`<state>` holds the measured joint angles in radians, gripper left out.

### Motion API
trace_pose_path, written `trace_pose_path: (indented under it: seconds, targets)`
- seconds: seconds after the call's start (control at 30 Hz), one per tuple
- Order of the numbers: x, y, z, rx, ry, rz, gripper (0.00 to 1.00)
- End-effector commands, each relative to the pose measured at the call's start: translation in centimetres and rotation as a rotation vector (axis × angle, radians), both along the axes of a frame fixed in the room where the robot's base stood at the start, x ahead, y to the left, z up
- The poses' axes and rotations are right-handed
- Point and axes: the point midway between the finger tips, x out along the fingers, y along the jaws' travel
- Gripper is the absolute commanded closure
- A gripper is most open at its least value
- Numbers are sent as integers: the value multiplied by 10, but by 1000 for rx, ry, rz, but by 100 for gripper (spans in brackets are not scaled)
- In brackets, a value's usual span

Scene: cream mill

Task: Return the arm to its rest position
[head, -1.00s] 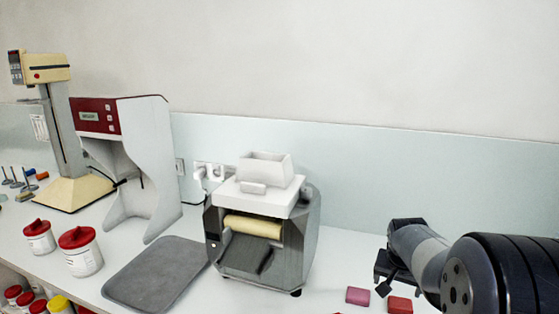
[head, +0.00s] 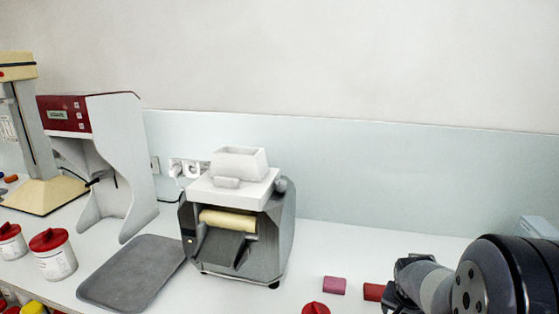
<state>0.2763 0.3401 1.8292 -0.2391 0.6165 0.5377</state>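My arm comes in at the lower right of the head view, its large dark joint nearest the camera. My gripper (head: 396,294) is at the bottom, partly hidden by my grey and black wrist links. Its fingertips cannot be made out clearly, so I cannot tell whether it is open or shut. No held object shows. A red block (head: 373,291) lies just left of it in the picture, and a pink block (head: 334,285) lies further left.
The cream mill (head: 236,222) with a white hopper stands mid-counter. A grey tray (head: 130,274), red-lidded jars (head: 54,254) and a red-topped machine (head: 105,150) are left. A red lid (head: 316,307) shows at the bottom edge. The counter behind the blocks is clear.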

Motion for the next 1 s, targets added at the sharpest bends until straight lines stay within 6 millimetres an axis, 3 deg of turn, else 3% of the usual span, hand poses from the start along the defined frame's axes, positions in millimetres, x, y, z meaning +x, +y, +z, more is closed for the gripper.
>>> trace_pose_path:
  seconds: [0.57, 1.0]
  targets:
    - [-2, 2, -7, 0, 1, 3, 20]
    - [-36, 41, 4, 10, 44, 97, 20]
